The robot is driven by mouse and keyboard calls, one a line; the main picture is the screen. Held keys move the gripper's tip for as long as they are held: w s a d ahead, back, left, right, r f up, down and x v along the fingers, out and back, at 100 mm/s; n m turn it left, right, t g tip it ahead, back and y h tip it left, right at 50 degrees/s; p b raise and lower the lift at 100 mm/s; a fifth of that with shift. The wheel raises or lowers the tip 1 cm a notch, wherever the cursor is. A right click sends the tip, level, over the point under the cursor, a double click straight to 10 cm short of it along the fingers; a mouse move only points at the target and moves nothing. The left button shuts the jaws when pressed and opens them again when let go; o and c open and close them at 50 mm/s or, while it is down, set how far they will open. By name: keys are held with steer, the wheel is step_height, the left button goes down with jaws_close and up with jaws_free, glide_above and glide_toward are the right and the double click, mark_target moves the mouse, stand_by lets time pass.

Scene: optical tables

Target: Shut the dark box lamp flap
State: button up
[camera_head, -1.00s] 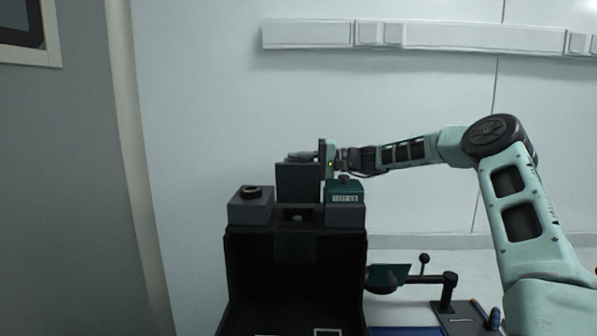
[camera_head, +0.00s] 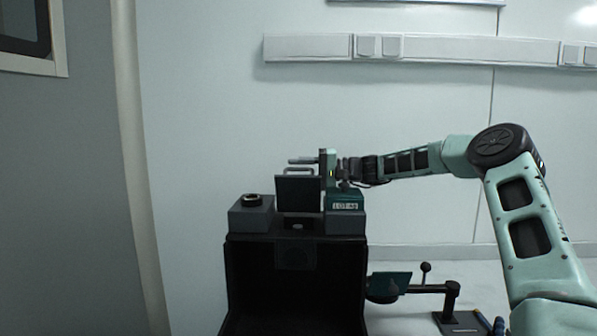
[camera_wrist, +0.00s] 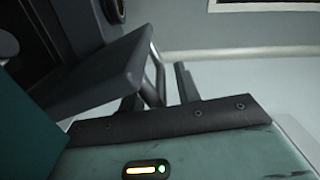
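The black box (camera_head: 295,290) stands with its front open toward me. The lamp flap (camera_head: 298,193), a dark square plate, stands upright on its top, with a bar handle (camera_head: 298,170) above its upper edge. In the wrist view the flap (camera_wrist: 95,80) is close at the left, with the handle (camera_wrist: 153,72) beside it. My gripper (camera_head: 305,166) comes in from the right at handle height. One finger shows behind and above the handle; the other is largely hidden by the flap. The fingers look apart, around the handle; contact cannot be told.
A grey block with a dark ring (camera_head: 251,215) stands left of the flap, and a green-and-grey labelled block (camera_head: 345,212) right of it, just below my gripper. A green plate (camera_head: 390,284) and a black post (camera_head: 447,300) stand to the right. The wall is behind.

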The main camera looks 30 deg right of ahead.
steer(key=b+v, duration=0.3)
steer(key=v, duration=1.4)
steer(key=shift+s, duration=0.2)
steer(key=shift+d, duration=0.15)
